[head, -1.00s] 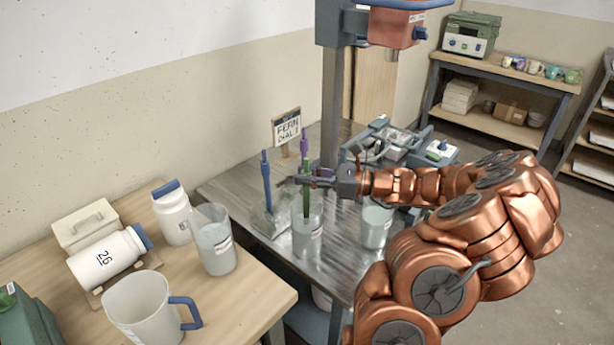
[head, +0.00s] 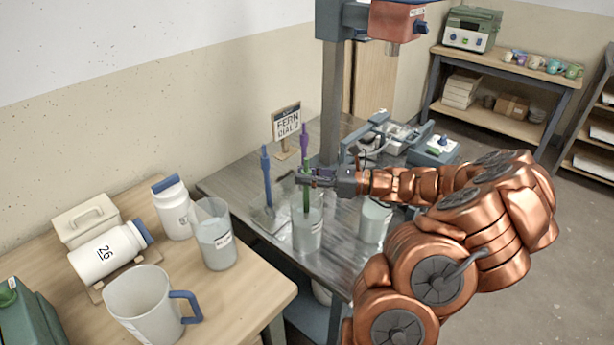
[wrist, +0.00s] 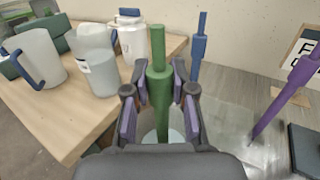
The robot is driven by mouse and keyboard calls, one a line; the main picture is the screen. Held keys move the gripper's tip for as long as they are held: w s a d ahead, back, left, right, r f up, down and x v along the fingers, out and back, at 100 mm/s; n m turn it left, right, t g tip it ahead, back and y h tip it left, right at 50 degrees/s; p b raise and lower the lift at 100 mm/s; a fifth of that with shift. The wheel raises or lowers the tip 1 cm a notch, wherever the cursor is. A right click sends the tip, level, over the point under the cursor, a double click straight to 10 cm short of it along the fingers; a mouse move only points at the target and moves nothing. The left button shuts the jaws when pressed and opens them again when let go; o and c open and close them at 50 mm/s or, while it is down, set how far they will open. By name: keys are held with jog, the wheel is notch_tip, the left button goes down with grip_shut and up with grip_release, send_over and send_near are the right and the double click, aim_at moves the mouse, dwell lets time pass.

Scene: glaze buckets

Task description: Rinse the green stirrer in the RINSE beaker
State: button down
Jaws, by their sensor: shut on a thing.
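My gripper (head: 308,179) is shut on the green stirrer (head: 306,197), which stands about upright. In the wrist view the green stirrer (wrist: 159,85) sits between the two purple-padded fingers (wrist: 159,112). The stirrer's lower end reaches into a translucent beaker (head: 307,238) on the metal table. This beaker has a small label that is too small to read, so I cannot tell whether it is the RINSE beaker. A second labelled beaker (head: 374,222) stands to its right. The stirrer's tip is not clear.
A blue stirrer (head: 266,178) stands left of the gripper and a purple stirrer (head: 304,142) stands behind it. A sign reading FERN DIAL 2 (head: 287,124) stands at the back. The wooden table (head: 235,300) at left holds a jug (head: 145,305), bottles and another beaker (head: 215,240).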

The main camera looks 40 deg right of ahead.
jog(key=shift+r+p, duration=0.45)
jog(key=shift+r, duration=0.45)
jog(key=shift+f, duration=0.15)
jog(key=shift+f+b, duration=0.5)
jog(key=shift+f, duration=0.8)
jog(key=shift+r, duration=0.1)
jog(key=shift+r+p, duration=1.1)
jog(key=shift+r, duration=0.25)
jog(key=shift+f, duration=0.2)
